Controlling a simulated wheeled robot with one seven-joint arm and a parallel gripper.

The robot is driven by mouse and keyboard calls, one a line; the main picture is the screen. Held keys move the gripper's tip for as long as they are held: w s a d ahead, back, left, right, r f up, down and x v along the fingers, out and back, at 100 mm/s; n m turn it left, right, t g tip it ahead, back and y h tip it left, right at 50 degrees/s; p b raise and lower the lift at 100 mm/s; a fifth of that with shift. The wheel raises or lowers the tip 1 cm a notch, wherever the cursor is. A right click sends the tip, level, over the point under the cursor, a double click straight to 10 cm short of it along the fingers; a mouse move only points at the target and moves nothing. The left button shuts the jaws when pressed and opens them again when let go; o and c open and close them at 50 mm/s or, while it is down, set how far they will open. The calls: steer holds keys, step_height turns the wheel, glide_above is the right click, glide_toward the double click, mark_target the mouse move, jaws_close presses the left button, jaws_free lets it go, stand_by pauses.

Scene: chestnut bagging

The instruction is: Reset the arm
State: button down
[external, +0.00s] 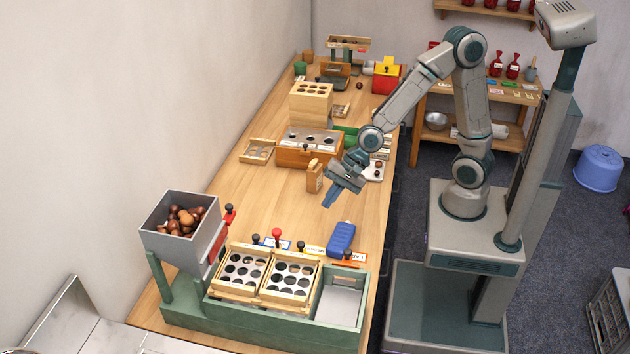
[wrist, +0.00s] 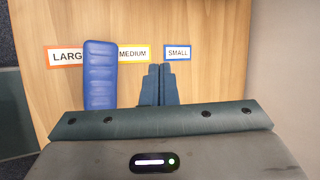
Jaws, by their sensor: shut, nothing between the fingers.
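My gripper (external: 329,199) is above the wooden bench (external: 229,198), near its right edge in the external view. Its fingers point down toward the bench and hold nothing. In the wrist view the two blue fingers (wrist: 158,84) stand side by side, shut together. My arm (external: 408,94) is bent at the elbow and reaches left from my base over the bench.
A blue ribbed object (external: 341,238) lies on the bench below my gripper, beside LARGE, MEDIUM (wrist: 134,54) and SMALL (wrist: 177,52) labels. In front stand a hopper of chestnuts (external: 180,220) and sieve trays (external: 291,281). Wooden boxes (external: 309,147) stand behind.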

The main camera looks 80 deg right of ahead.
steer(key=s+d+r+n+g+h+p, duration=0.1)
steer(key=s+d+r+n+h, duration=0.1)
steer(key=s+d+r+n, duration=0.3)
steer(key=s+d+r+n+g+h+p, duration=0.1)
steer(key=s+d+r+n+h+p, duration=0.1)
steer(key=s+d+r+n, duration=0.4)
steer(key=s+d+n, duration=0.4)
steer(key=s+d, duration=0.2)
steer(key=d, duration=0.4)
steer(key=shift+n+g+h, duration=0.3)
steer(key=shift+n+g, duration=0.1)
steer(key=shift+s, duration=0.1)
